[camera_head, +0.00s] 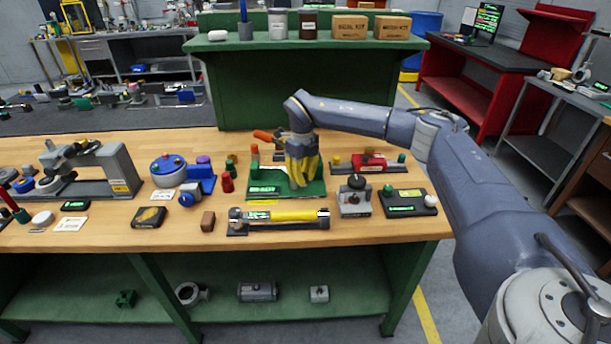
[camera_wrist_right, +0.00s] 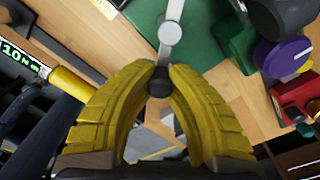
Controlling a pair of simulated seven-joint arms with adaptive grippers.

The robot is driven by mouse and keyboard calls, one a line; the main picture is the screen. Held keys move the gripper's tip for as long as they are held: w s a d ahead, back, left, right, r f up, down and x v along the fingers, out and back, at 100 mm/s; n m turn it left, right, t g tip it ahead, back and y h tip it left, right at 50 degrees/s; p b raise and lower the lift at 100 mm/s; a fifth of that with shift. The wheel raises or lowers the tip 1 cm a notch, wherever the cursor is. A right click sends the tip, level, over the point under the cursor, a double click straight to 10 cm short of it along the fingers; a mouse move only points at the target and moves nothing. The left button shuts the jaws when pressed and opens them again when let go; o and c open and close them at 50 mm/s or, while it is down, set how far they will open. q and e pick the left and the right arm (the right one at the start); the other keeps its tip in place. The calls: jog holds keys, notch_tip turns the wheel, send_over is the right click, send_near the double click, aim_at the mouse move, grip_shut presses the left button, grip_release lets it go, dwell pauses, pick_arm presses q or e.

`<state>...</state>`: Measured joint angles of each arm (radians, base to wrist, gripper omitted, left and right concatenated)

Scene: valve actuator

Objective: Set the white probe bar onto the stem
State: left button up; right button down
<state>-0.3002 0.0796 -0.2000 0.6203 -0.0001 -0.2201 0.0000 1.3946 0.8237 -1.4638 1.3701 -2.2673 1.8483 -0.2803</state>
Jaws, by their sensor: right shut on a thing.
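My right gripper (camera_head: 303,182) has yellow fingers and points down over a green base (camera_head: 316,187) with a lit display, in the middle of the bench. In the right wrist view the fingertips (camera_wrist_right: 159,74) close on a dark round knob (camera_wrist_right: 159,86). The pale white-grey probe bar (camera_wrist_right: 172,10) runs up from this knob, with a round disc (camera_wrist_right: 170,32) along it, above the green base. The stem cannot be made out; the fingers hide the middle of the base in the head view. My left gripper is not in view.
A yellow bar tool (camera_head: 292,215) with a display lies along the front edge. A grey fixture with a dark knob (camera_head: 355,182) and a red device (camera_head: 369,162) stand right of the base. A blue round device (camera_head: 168,168) and red cylinder (camera_head: 227,182) stand left.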

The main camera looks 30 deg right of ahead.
jog(key=a+m, duration=0.1)
jog(key=m, duration=0.1)
jog(key=a+m, duration=0.1)
jog(key=m, duration=0.1)
jog(key=shift+w, duration=0.15)
jog(key=shift+w+a+r+m, duration=0.15)
jog(key=shift+a+m, duration=0.1)
jog(key=shift+m, duration=0.6)
jog(key=shift+w+a+f+m, duration=0.1)
jog(key=shift+a+m, duration=0.1)
jog(key=shift+m, duration=0.65)
jog(key=shift+r, duration=0.1)
jog(key=c, duration=1.2)
grip_release()
jog(key=shift+a, duration=0.1)
jog(key=shift+r, duration=5.85)
